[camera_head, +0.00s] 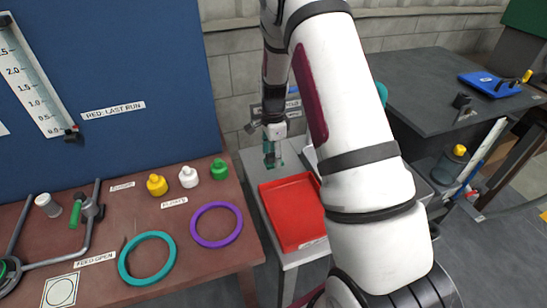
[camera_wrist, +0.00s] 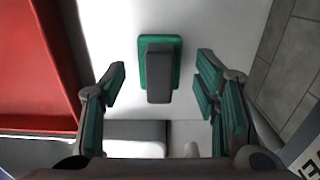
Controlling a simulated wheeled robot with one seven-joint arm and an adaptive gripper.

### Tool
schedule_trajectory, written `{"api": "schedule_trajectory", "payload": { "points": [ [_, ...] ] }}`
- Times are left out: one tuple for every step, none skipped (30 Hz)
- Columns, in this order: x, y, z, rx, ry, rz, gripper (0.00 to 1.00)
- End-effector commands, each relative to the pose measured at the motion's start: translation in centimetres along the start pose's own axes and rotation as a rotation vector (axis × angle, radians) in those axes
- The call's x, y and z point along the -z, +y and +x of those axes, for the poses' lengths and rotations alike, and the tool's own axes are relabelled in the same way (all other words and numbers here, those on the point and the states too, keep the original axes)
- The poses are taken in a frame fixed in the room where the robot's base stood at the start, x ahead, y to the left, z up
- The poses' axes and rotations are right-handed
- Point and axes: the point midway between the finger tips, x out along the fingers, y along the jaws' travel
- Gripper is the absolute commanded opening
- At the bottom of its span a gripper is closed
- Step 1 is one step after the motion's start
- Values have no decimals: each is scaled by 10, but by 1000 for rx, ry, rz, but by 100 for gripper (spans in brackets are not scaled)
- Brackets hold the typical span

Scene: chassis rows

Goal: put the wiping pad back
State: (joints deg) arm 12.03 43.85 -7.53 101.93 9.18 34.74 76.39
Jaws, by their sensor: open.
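The wiping pad (camera_wrist: 158,68), a green pad with a dark grey block handle, lies on a pale surface in the wrist view. My gripper (camera_wrist: 161,80) is open, with one green-lined finger to the left of the pad and the others to its right. The pad appears between and ahead of the fingertips; the gap in height is hard to judge. No grip on it shows. In the head view my gripper (camera_head: 271,155) points down over the pale stand behind the red tray (camera_head: 295,215). I cannot make out the pad separately there.
The red tray's edge also shows in the wrist view (camera_wrist: 45,65), left of my gripper. A brown bench (camera_head: 190,270) holds yellow, white and green bottles and two rings. A dark table (camera_head: 430,85) with a blue tray (camera_head: 490,85) stands right.

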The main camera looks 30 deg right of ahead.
Motion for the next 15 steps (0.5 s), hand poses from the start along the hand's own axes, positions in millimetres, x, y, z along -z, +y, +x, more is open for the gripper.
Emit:
{"api": "schedule_trajectory", "payload": {
  "points": [
    [0,-1,-11,4,0,-1,56],
    [0,-1,-17,5,0,0,56],
    [0,-1,-25,5,1,0,56],
    [0,-1,-32,5,1,0,56],
    [0,-1,-39,5,0,0,56],
    [0,-1,-47,5,0,0,56],
    [0,-1,-53,5,0,0,56],
    [0,-1,-59,5,0,0,56],
    [0,-1,-67,4,0,0,56],
    [0,-1,-72,5,0,0,56],
    [0,-1,-77,4,0,0,56],
    [0,-1,-83,3,0,0,56],
    [0,-1,-87,4,0,0,56],
    [0,-1,-90,3,0,0,56],
    [0,0,-94,1,0,0,56]
  ]
}}
